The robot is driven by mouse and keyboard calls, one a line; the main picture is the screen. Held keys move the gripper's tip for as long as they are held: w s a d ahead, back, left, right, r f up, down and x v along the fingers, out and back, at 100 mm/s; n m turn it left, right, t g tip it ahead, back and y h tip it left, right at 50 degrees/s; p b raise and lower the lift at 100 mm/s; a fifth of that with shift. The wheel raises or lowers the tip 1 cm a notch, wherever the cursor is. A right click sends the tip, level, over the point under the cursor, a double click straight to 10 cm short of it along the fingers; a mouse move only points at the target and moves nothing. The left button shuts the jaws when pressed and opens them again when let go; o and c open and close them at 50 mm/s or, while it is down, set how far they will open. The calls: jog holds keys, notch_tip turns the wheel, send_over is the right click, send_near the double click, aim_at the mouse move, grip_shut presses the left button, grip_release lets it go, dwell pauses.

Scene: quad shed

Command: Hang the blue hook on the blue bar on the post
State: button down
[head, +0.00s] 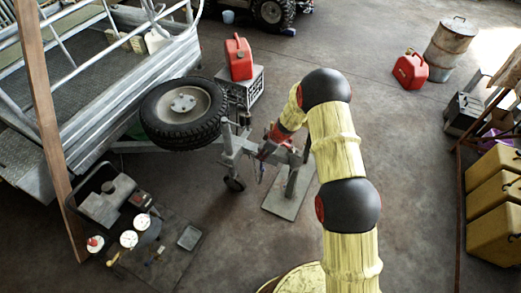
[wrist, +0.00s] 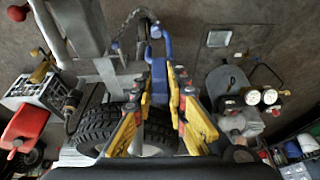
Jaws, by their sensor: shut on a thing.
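In the wrist view the yellow fingers of my gripper (wrist: 177,78) reach forward and close together at the tips. A blue piece, which looks like the blue hook (wrist: 159,78), lies at the fingers, and a curved blue end shows beyond it. Exactly where the fingers grip it is partly hidden. I cannot clearly tell the blue bar apart from the hook. My arm hides part of the post's top, and the hook is too small to make out there.
A trailer (head: 105,95) with a spare wheel (head: 184,112) and jack wheel (head: 234,184) stands left of the post. A red fuel can (head: 238,57) sits on a crate (head: 243,88). Tins (head: 129,239) and tools lie at lower left.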

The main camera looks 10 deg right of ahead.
jog(key=shift+s+r, duration=0.2)
jog(key=shift+s, duration=0.3)
jog(key=w+d+f+m+t+h+p, duration=0.1)
jog(key=w+d+f+m+h, duration=0.15)
jog(key=f+m, duration=0.5)
jog(key=w+d+f+m+t+h+p, duration=0.1)
jog(key=d+f+m+h, duration=0.25)
jog(key=f+m, duration=0.45)
jog(key=shift+y, duration=0.3)
jog(key=shift+s+d+f+b, duration=0.55)
jog(key=shift+d+b, duration=0.75)
jog(key=shift+b, duration=0.3)
jog(key=shift+s+d+f+b, duration=0.5)
jog(key=shift+d+f+b, duration=0.2)
jog(key=shift+d+b, duration=0.75)
jog(key=shift+s+d+f+b, duration=0.55)
jog(key=shift+d+b, duration=0.65)
jog(key=shift+b, duration=0.5)
jog(key=shift+d, duration=0.1)
jog(key=shift+p, duration=0.85)
